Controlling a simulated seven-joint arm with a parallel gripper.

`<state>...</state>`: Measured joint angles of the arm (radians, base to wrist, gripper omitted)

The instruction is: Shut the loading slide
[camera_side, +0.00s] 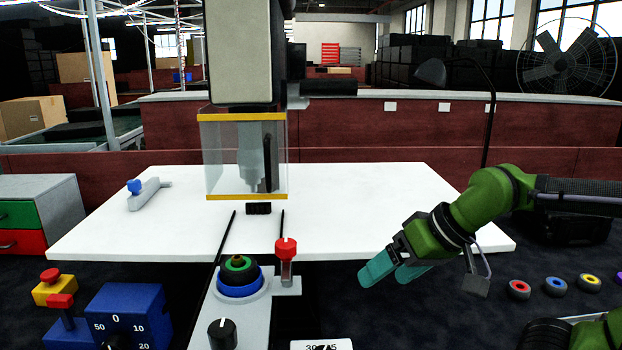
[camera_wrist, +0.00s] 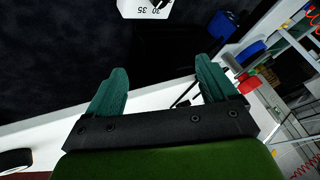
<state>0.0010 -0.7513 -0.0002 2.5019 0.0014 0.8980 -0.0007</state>
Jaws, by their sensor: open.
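The loading slide (camera_side: 258,312) is a grey plate pulled out over the front edge of the white table. It carries a blue ring with a black and green round part (camera_side: 238,268) on it. A red-topped handle (camera_side: 286,255) stands upright on its right side. Two dark rails (camera_side: 228,235) run from it back toward the press with its clear guard (camera_side: 245,155). My gripper (camera_side: 392,270) is open and empty, to the right of the red handle and apart from it. Its teal fingers also show in the wrist view (camera_wrist: 160,88), with nothing between the tips.
A blue dial box (camera_side: 130,315) and a yellow box with a red button (camera_side: 54,288) stand at the front left. A grey lever with a blue knob (camera_side: 146,192) lies on the table. Coloured rings (camera_side: 556,286) sit at the right. The table's right half is clear.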

